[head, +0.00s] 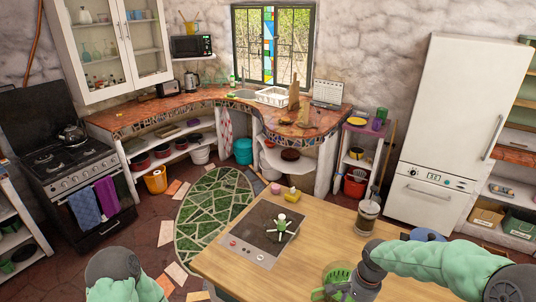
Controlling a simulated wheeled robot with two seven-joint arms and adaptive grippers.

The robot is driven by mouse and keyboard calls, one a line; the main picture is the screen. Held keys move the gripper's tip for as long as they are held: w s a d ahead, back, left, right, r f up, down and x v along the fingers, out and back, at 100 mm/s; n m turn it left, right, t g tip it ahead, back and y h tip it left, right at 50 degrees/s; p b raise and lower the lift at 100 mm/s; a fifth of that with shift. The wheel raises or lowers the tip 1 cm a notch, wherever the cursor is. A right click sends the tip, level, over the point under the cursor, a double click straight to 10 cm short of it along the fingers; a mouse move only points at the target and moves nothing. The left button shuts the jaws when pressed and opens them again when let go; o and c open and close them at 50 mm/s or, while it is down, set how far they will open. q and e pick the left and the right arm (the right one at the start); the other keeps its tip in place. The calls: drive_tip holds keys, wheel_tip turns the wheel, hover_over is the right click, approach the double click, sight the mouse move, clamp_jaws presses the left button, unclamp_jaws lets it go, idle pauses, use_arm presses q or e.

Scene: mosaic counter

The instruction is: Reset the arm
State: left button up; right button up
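My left arm (114,270) shows at the lower left, bent, over the floor to the left of the wooden table; its gripper is out of view. My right arm (430,262) reaches in from the right over the table. Its gripper (332,291) points down-left at the table's front edge, close to a green slatted item (338,272). The picture is too small to tell whether the fingers touch that item or are open or shut.
The wooden table (325,222) bears a dark cooktop (256,229) with a green-and-white item (282,226), a yellow box (292,194), a pink cup (276,188), a glass jar (367,216) and a blue plate (428,234). A stove (75,175) and fridge (445,130) stand beyond.

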drive_tip(key=s+a+f+n+y, duration=0.1)
drive_tip(key=s+a+f+n, duration=0.1)
drive_tip(key=s+a+f, duration=0.5)
drive_tip(key=s+a+f+n+y, duration=0.1)
drive_tip(key=s+a+f+n, duration=0.15)
drive_tip(key=s+f, duration=0.5)
drive_tip(key=s+a+f+n+y, duration=0.15)
drive_tip(key=s+a+f, duration=0.25)
drive_tip(key=f, duration=0.6)
wheel_tip(320, 180, down, 13)
drive_tip(key=w+a+n+b, duration=0.1)
drive_tip(key=n+b, duration=0.1)
drive_tip(key=b, duration=1.2)
drive_tip(key=shift+w+a+t+b, duration=0.2)
drive_tip(key=shift+a+t+b, duration=0.1)
drive_tip(key=shift+a, duration=0.05)
